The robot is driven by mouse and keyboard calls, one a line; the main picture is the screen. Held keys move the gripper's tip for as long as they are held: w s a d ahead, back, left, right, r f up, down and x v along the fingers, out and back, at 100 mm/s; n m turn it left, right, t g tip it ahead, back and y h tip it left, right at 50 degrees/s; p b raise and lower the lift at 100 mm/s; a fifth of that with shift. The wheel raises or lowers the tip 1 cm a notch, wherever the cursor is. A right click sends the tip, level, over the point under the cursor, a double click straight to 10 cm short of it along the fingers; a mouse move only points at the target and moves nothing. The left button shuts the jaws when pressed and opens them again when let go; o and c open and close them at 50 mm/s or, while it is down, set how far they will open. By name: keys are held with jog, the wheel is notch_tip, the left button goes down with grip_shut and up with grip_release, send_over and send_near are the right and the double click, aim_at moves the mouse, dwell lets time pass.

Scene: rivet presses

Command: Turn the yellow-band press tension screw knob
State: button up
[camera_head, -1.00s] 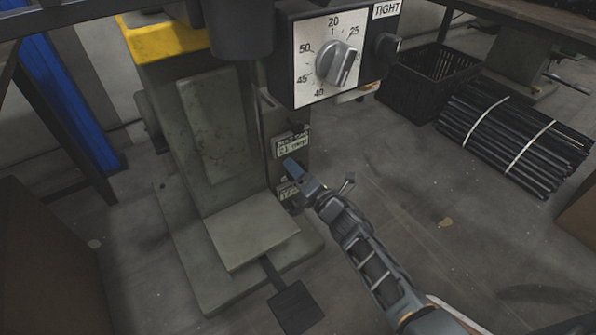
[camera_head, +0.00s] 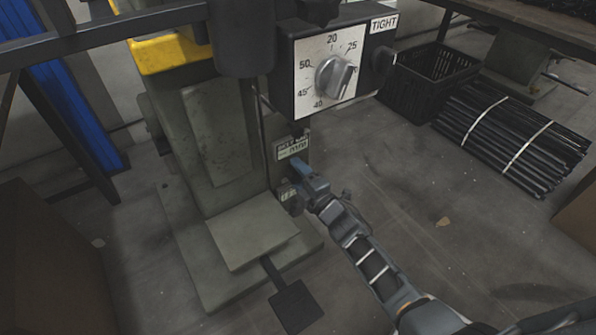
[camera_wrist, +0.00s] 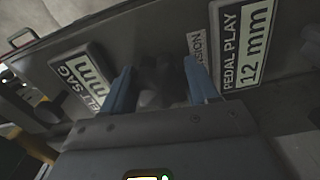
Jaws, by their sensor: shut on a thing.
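The press (camera_head: 205,130) with the yellow band (camera_head: 170,52) stands at the left of the head view. My gripper (camera_head: 290,182) is at the lower right side of its column, by two small label plates. In the wrist view my gripper (camera_wrist: 163,88) has its two blue fingers on either side of a dark knob (camera_wrist: 160,72) and is shut on it. The knob sits between a belt sag plate (camera_wrist: 82,80) and a pedal play plate (camera_wrist: 246,55) reading 12 mm. A small label ending in "SION" is partly hidden by the right finger.
A dial box (camera_head: 330,70) with a grey pointer knob overhangs above my gripper. A foot pedal (camera_head: 296,306) lies below. A black crate (camera_head: 428,85) and bundled dark rods (camera_head: 508,140) are on the floor at right. Open floor lies between.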

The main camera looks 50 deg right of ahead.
jog(key=m+p, duration=0.2)
jog(key=m, duration=0.4)
jog(key=shift+d+m, duration=0.15)
jog(key=shift+m, duration=0.15)
jog(key=m, duration=0.2)
jog(key=m+p, duration=0.1)
jog(key=m, duration=0.3)
jog(key=shift+f, duration=0.25)
jog(key=o, duration=0.7)
jog(key=shift+c, duration=0.2)
jog(key=o, duration=0.3)
jog(key=shift+p+v, duration=1.15)
jog(key=shift+v, duration=2.8)
jog(key=shift+r, duration=0.1)
